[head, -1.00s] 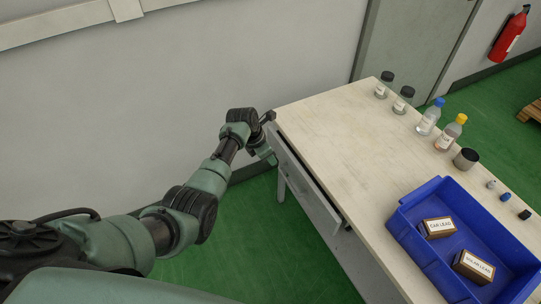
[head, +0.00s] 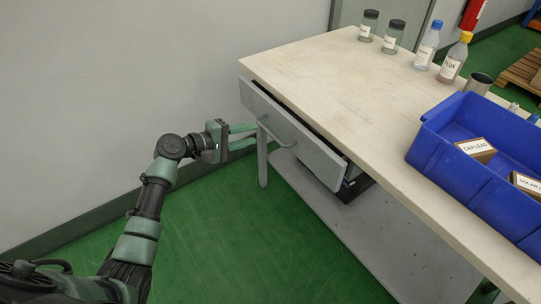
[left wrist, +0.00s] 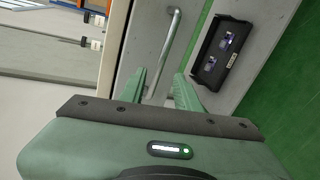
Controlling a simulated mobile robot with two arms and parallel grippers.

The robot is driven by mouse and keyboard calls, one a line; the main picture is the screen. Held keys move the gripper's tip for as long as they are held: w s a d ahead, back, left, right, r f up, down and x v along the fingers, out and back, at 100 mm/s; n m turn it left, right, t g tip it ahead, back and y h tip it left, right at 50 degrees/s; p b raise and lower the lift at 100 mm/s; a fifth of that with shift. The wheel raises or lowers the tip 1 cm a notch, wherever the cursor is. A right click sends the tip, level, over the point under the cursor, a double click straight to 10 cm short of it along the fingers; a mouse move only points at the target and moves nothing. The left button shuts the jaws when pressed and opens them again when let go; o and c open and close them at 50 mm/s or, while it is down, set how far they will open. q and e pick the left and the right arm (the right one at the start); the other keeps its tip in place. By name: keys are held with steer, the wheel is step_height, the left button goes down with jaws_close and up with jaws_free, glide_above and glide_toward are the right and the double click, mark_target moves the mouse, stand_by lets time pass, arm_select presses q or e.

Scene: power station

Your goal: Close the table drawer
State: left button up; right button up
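The table drawer (head: 292,132) is partly open; its grey front stands out from under the tabletop, with a dark gap behind it. Its bar handle (head: 276,133) runs along the front. My left gripper (head: 256,134) is in front of the drawer's left part, close to the handle, with fingers spread and nothing held. In the left wrist view, the two green fingers (left wrist: 160,80) are apart and the metal handle (left wrist: 172,38) lies just beyond them. I cannot tell whether they touch it. My right gripper is not in view.
On the pale table (head: 330,75) stand a blue bin (head: 450,165) with boxes, jars and bottles (head: 425,45). A black case (left wrist: 222,52) lies on the shelf below. The wall (head: 130,80) is at the left; the green floor in front is clear.

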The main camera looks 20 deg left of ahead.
mark_target(269, 131)
arm_select(q)
steer(key=shift+m+t+h, duration=0.3)
steer(key=shift+m, duration=0.6)
steer(key=x, duration=0.2)
steer(key=b+x, duration=0.1)
steer(key=x, duration=0.1)
steer(key=b+x, duration=0.1)
steer(key=x, duration=0.2)
steer(key=shift+s+d+f, duration=0.2)
steer(key=shift+d+f, duration=0.1)
steer(key=shift+d, duration=0.05)
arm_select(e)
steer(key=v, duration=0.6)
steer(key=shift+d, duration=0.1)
arm_select(q)
jaws_close()
